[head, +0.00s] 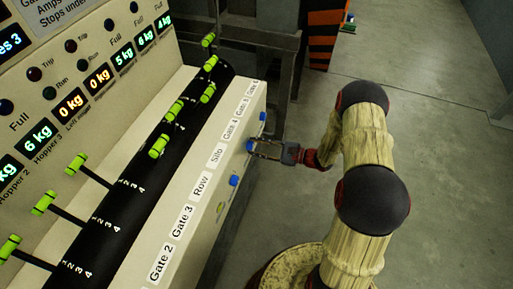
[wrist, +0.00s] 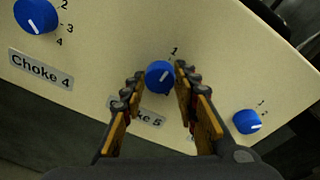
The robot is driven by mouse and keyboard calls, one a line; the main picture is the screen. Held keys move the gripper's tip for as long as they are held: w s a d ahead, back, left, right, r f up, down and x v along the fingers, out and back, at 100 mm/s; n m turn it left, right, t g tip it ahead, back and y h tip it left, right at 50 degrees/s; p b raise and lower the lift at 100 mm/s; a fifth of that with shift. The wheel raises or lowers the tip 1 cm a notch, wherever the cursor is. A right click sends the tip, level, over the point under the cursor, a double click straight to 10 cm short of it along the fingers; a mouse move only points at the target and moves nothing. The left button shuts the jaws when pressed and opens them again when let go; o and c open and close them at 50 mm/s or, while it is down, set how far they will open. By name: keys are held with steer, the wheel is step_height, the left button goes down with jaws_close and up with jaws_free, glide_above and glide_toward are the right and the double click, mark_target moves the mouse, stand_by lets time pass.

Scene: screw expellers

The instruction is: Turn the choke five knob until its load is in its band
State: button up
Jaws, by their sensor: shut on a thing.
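The choke five knob (wrist: 159,76) is a round blue knob with a white line on its face, in the middle of the wrist view. The label below it (wrist: 152,117) is partly hidden by a finger; only its end, a 5, reads clearly. My gripper (wrist: 160,78) is shut on this knob, one finger on each side. In the head view my gripper (head: 255,148) reaches from the right to a blue knob (head: 250,146) on the panel's front face. I cannot make out a choke load reading or its band.
The Choke 4 knob (wrist: 36,14) is at upper left and another blue knob (wrist: 247,121) at lower right in the wrist view. Green-handled levers (head: 158,146) stand along the black strip. Hopper displays (head: 72,103) glow behind. Open floor (head: 440,140) lies right.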

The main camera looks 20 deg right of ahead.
steer(key=shift+f+n, duration=0.1)
steer(key=shift+n, duration=0.3)
steer(key=o, duration=1.2)
steer(key=shift+c, duration=0.2)
steer(key=v, duration=1.2)
